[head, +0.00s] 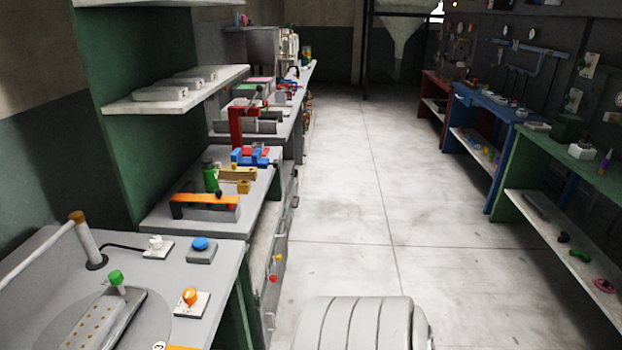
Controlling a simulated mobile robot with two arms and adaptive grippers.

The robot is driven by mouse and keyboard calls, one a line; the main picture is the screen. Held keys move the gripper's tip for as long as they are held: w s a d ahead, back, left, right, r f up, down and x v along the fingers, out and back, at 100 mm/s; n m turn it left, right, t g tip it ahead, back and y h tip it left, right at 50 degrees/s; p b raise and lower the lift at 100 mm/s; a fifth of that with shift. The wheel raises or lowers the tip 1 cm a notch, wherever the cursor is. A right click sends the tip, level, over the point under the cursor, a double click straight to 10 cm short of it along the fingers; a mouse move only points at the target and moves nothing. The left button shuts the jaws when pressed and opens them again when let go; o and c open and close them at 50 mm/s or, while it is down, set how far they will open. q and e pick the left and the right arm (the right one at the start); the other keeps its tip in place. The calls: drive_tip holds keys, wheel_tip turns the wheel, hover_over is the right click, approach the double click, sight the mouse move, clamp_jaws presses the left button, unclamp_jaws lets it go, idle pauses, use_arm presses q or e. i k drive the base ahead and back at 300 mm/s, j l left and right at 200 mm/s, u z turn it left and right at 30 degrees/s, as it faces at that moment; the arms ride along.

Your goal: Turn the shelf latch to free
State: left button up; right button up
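I cannot tell for sure which thing is the shelf latch. A shelf (117,103) juts from the green panel at the left, with several flat grey blocks (188,83) on it. On the lower shelf (160,218) is a grey block with an orange bar (203,199) across its top and a dark knob. Behind it are a green bottle-like piece (210,177) and a yellow clamp-like piece (235,174). A red upright frame (236,127) stands farther back. Neither of my grippers is in view.
The near left bench (222,263) carries a blue button (200,244), an orange knob (190,296), a white knob (155,242) and a green-knobbed lever (116,278). Green (560,150), blue (485,98) and red benches line the right. The floor aisle (345,190) between is clear.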

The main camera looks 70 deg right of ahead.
sight(273, 278)
drive_tip(key=z, duration=2)
drive_tip(key=i+l+u, duration=0.2)
drive_tip(key=u, duration=0.25)
drive_tip(key=i+l+u, duration=0.15)
drive_tip(key=l+u, duration=0.3)
drive_tip(key=i+l, duration=0.15)
drive_tip(key=l, duration=0.2)
drive_tip(key=i+l+u, duration=0.1)
drive_tip(key=l, duration=0.25)
drive_tip(key=i+l, duration=0.15)
drive_tip(key=l, duration=0.25)
drive_tip(key=i+l+u, duration=0.1)
drive_tip(key=l, duration=0.25)
